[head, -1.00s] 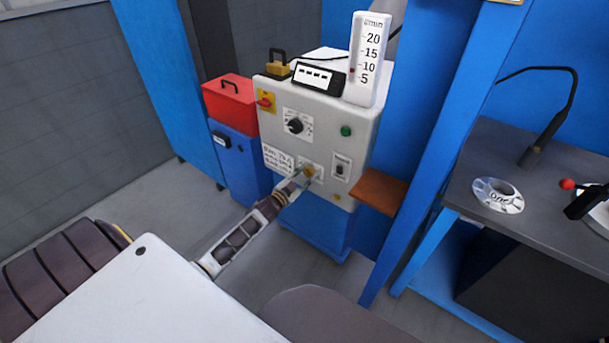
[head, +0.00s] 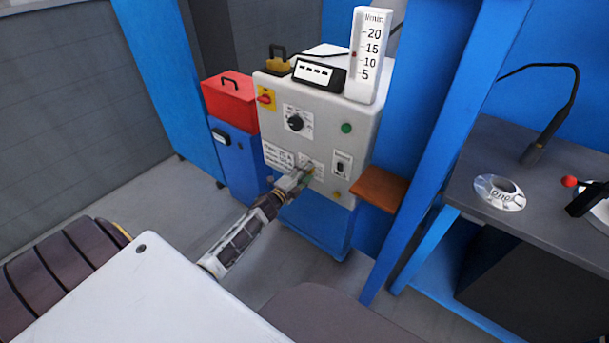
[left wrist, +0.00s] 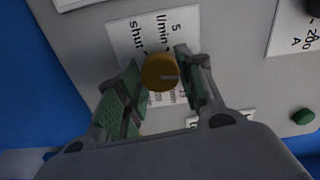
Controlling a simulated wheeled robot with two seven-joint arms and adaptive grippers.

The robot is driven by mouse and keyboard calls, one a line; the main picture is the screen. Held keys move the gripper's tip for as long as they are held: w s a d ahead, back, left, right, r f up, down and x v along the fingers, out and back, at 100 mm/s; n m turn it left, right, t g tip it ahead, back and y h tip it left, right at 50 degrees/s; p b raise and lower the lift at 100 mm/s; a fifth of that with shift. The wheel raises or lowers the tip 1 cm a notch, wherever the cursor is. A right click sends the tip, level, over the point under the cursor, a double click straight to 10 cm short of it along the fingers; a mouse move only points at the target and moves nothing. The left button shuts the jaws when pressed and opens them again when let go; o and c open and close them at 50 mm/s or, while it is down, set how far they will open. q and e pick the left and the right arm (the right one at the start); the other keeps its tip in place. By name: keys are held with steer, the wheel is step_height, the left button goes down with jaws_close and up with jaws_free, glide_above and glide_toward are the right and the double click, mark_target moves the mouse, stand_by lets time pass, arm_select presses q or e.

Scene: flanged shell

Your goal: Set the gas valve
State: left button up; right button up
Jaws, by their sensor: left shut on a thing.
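The gas valve's brass knob (left wrist: 157,74) sits on a white label with "5 l/min" and "shut" in the left wrist view. A pale pointer line on the knob points right in that view. My left gripper (head: 303,178) is at the lower front of the grey machine (head: 272,110); in the left wrist view its green-padded fingers (left wrist: 162,88) are on either side of the knob, shut on it. In the head view the gripper mostly hides the knob. The white flow gauge (head: 369,60) on top has a red bead between 10 and 15. My right gripper is out of view.
A black selector dial (head: 295,123), a green button (head: 346,128) and a black switch (head: 340,169) are on the same panel. A brown shelf (head: 380,188) juts out at its right. A blue post (head: 440,150) and a dark workbench (head: 500,225) stand further right.

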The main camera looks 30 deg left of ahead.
arm_select(q)
steer(key=m+b, duration=0.4)
steer(key=m, duration=0.6)
steer(key=shift+d+f, duration=0.1)
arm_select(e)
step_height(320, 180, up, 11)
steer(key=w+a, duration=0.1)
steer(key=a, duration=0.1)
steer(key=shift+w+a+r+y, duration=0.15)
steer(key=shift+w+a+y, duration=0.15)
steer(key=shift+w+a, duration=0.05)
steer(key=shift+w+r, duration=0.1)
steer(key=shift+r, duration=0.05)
arm_select(q)
steer(key=o, duration=0.9)
steer(key=shift+o, duration=0.5)
